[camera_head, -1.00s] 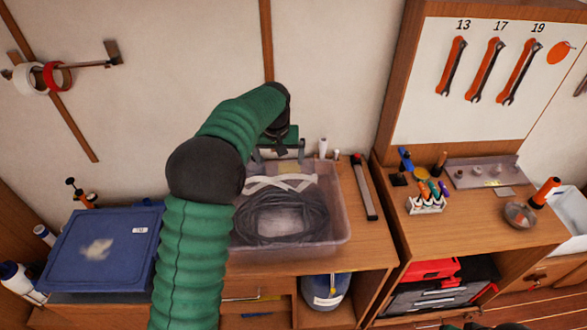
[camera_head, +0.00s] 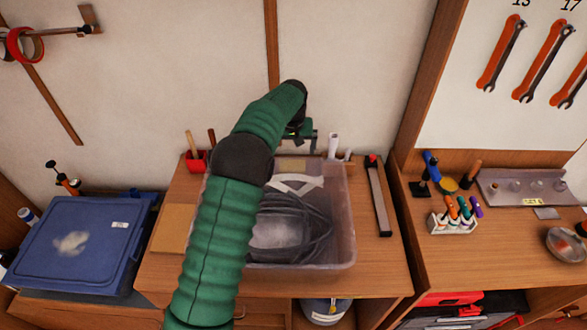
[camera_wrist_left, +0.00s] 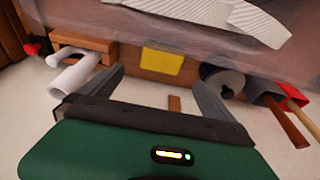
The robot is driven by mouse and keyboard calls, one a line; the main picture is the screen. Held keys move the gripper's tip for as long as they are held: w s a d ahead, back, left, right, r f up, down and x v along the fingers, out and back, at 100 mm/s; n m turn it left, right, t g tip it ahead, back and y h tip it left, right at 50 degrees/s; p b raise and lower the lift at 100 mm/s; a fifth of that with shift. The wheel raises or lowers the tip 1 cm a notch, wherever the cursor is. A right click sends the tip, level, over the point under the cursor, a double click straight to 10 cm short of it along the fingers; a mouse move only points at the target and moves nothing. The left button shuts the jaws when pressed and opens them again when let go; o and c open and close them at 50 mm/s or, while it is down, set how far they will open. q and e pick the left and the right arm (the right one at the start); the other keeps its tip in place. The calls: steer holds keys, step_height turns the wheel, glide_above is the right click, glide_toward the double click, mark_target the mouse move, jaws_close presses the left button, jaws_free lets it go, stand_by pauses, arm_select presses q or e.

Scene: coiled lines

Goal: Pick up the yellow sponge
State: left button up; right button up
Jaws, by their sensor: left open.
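A small yellow block, which looks like the sponge, shows in the left wrist view (camera_wrist_left: 162,62), against a wooden strip by the translucent bin. In the head view a dull yellowish patch (camera_head: 291,164) shows at the bin's back edge, partly hidden; I cannot tell if it is inside or behind the bin. My left gripper (camera_head: 299,149) is open over the bin's back edge. In the wrist view its two fingertips (camera_wrist_left: 158,76) are spread on either side of the yellow block, with nothing seen gripped. My right gripper is not in view.
The translucent bin (camera_head: 345,225) holds coiled dark line and white strips. A red cup with handles (camera_head: 195,160) and white rolls (camera_head: 333,146) stand behind it. A long red-ended bar (camera_head: 379,200) lies right. A blue lidded box (camera_head: 85,240) stands left.

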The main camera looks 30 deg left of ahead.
arm_select(q)
steer(key=x, duration=0.5)
steer(key=shift+a+f, duration=0.15)
steer(key=shift+f, duration=0.3)
steer(key=x, duration=0.3)
steer(key=p+x, duration=0.1)
steer(key=shift+s+d+f, duration=0.1)
steer(key=shift+d+f, duration=0.15)
steer(key=shift+f, duration=0.15)
steer(key=shift+a+f, duration=0.15)
steer(key=shift+a, duration=0.15)
steer(key=c, duration=0.4)
steer(key=shift+d, duration=0.25)
steer(key=c, duration=0.9)
steer(key=shift+o, duration=0.2)
steer(key=shift+a+r, duration=0.15)
steer(key=shift+r, duration=0.25)
step_height(320, 180, up, 9)
steer(key=shift+r+b, duration=0.2)
steer(key=shift+b, duration=0.1)
